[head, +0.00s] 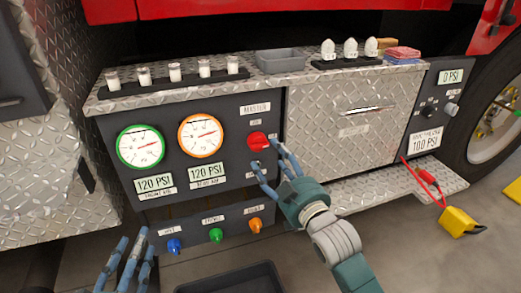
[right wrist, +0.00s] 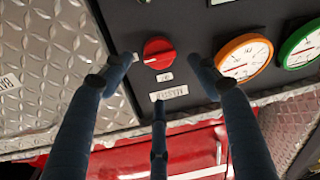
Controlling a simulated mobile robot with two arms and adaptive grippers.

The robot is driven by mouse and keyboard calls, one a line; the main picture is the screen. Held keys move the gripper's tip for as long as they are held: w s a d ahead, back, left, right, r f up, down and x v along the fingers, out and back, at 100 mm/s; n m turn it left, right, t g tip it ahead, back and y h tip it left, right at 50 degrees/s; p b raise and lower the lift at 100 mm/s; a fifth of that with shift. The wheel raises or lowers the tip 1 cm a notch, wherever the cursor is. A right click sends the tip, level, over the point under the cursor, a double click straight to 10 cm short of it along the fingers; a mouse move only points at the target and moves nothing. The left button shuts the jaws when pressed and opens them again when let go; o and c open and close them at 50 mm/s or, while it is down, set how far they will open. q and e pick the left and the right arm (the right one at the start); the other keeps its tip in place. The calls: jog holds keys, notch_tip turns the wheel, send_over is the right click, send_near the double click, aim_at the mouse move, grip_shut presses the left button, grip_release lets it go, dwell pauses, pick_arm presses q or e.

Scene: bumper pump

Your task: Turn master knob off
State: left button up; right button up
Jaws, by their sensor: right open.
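The red master knob (head: 259,141) sits on the dark gauge panel (head: 226,168), under a label reading MASTER. In the head view its marker is too small to read. The knob also shows in the right wrist view (right wrist: 159,53), with a white mark on its left side. My right gripper (head: 270,160) is open just in front of and below the knob. In the right wrist view its fingers (right wrist: 160,72) are spread on either side of the knob, and no contact shows. My left gripper (head: 130,248) is low at the left, fingers apart, partly cut off by the frame.
Green (head: 141,147) and orange (head: 201,135) gauges read 120 PSI. Blue (head: 174,246), green (head: 216,235) and orange (head: 255,225) knobs sit below. A dark tray (head: 235,278) is at the bottom. Small items line the ledge above. A metal step (head: 375,190) juts out at right.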

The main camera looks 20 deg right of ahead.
aim_at(261, 146)
jog(key=w, duration=0.2)
jog(key=w+b, duration=0.1)
jog(key=w, duration=0.2)
jog(key=w+a, duration=0.1)
jog(key=w, duration=0.1)
jog(key=shift+w+f+b, duration=0.1)
jog(key=shift+w+b, duration=0.05)
jog(key=shift+b, duration=0.15)
pick_arm(q)
notch_tip(261, 146, up, 10)
jog(key=d+t+h, duration=0.1)
jog(key=t+h, duration=0.1)
jog(key=t, duration=0.3)
jog(key=shift+s+r, duration=0.25)
jog(key=shift+s, duration=0.1)
pick_arm(e)
jog(key=shift+w, duration=0.35)
pick_arm(q)
jog(key=shift+d, duration=0.1)
pick_arm(e)
jog(key=c, duration=1.1)
